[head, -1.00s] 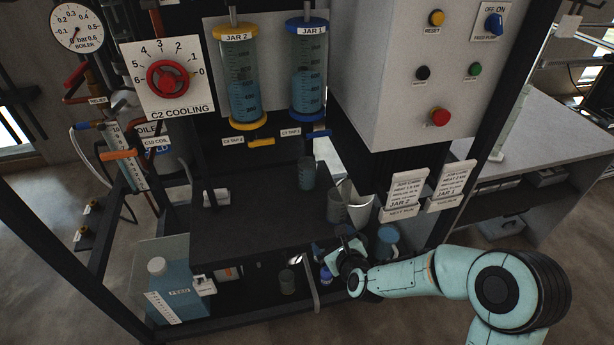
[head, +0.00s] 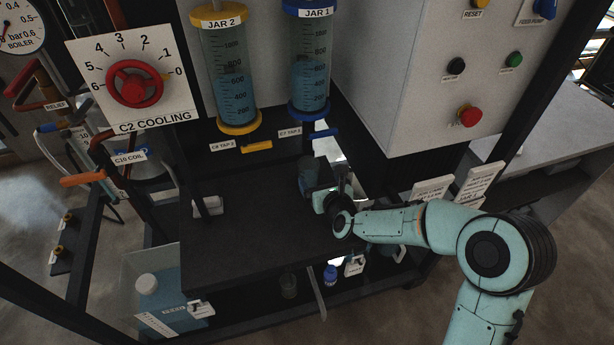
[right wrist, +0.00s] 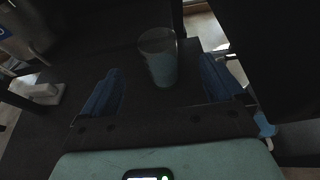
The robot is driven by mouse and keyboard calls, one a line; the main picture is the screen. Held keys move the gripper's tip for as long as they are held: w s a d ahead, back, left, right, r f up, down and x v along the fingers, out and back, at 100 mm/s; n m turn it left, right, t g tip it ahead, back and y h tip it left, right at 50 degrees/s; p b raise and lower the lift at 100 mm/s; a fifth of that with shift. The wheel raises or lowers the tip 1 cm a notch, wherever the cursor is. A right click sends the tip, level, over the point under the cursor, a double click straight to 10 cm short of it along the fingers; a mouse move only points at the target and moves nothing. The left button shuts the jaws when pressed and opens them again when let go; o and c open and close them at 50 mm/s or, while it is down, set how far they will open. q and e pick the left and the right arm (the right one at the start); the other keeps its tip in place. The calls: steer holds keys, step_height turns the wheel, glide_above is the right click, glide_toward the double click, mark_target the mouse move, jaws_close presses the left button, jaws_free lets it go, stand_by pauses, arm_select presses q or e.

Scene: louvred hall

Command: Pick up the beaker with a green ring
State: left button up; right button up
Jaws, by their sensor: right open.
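A clear beaker (head: 306,174) stands upright near the right end of the dark shelf, below the blue tap. In the right wrist view the beaker (right wrist: 158,55) shows a pale blue-grey lower part; I cannot make out a green ring on it. My right gripper (head: 323,196) is at the beaker's near right side in the head view and partly covers it. In the right wrist view the open gripper (right wrist: 160,72) has one blue finger on each side of the beaker's line, with gaps at both sides. My left gripper is not in view.
Jar 2 (head: 229,80) and jar 1 (head: 310,70) hang above the shelf (head: 240,225), with a yellow tap (head: 257,147) and a blue tap (head: 325,133). A grey control box (head: 410,70) stands right. A blue bottle (head: 330,274) is below. The shelf's left part is mostly clear.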

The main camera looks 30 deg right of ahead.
mark_target(312, 171)
steer(key=b+x, duration=0.1)
steer(key=x, duration=0.4)
steer(key=shift+f, duration=0.1)
steer(key=x, duration=0.2)
steer(key=b+x, duration=0.1)
steer(key=shift+w+a+f, duration=0.2)
steer(key=shift+w, duration=0.15)
steer(key=shift+w+d+f, duration=0.1)
steer(key=shift+w+d, duration=0.05)
steer(key=shift+w, duration=0.15)
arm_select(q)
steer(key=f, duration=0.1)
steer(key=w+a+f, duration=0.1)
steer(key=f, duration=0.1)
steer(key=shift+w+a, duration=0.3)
arm_select(e)
steer(key=shift+c, duration=0.3)
steer(key=c, duration=1.7)
